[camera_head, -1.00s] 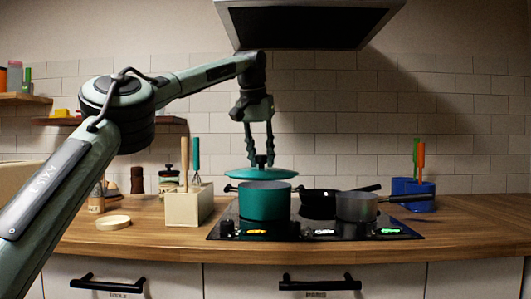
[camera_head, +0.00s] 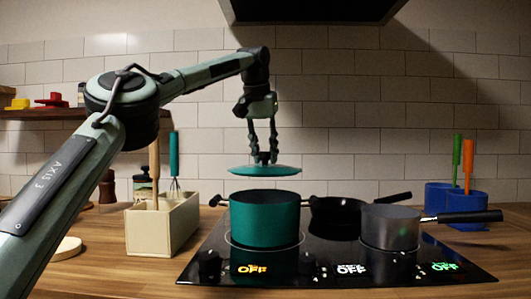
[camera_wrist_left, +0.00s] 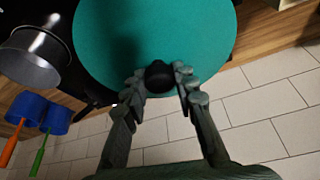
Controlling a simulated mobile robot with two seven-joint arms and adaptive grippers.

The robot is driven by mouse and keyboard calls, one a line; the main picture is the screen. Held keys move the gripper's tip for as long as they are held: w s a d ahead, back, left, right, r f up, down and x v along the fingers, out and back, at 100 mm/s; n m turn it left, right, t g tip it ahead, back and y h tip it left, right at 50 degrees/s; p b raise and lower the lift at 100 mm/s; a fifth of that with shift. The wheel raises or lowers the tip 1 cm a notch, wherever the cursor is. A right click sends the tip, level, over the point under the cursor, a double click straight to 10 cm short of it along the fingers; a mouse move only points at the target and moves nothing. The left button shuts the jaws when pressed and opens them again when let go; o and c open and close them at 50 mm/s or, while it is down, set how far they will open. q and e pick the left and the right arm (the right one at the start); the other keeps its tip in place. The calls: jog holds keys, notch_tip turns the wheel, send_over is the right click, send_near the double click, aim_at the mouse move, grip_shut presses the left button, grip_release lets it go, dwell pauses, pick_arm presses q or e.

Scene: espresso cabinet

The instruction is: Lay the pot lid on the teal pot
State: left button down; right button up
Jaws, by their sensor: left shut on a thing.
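The teal pot (camera_head: 265,220) stands on the left part of the hob, its rim uncovered in the head view. The teal pot lid (camera_head: 265,171) hangs roughly level above the pot, with a gap between them. My left gripper (camera_head: 264,157) points down and is shut on the lid's dark knob. In the left wrist view the lid (camera_wrist_left: 155,40) fills the upper middle, and its knob (camera_wrist_left: 159,76) sits between the fingers of my left gripper (camera_wrist_left: 160,82). The lid hides the pot in that view. My right gripper is not in view.
A grey saucepan (camera_head: 390,228) and a black frying pan (camera_head: 338,211) stand right of the pot on the hob (camera_head: 330,268). A cream utensil box (camera_head: 150,235) stands to the left. Blue holders (camera_head: 466,208) stand at the right. The hood (camera_head: 312,10) hangs overhead.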

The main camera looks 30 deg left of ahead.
aim_at(264, 166)
pick_arm(q)
jog(key=shift+s+d+r, duration=0.1)
jog(key=shift+s+r, duration=0.05)
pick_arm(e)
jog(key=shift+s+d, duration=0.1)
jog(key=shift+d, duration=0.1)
pick_arm(q)
jog(key=shift+r+p, duration=0.15)
jog(key=shift+p, duration=0.15)
jog(key=shift+f, duration=0.3)
jog(key=shift+f+b, duration=1.1)
jog(key=shift+f, duration=1.4)
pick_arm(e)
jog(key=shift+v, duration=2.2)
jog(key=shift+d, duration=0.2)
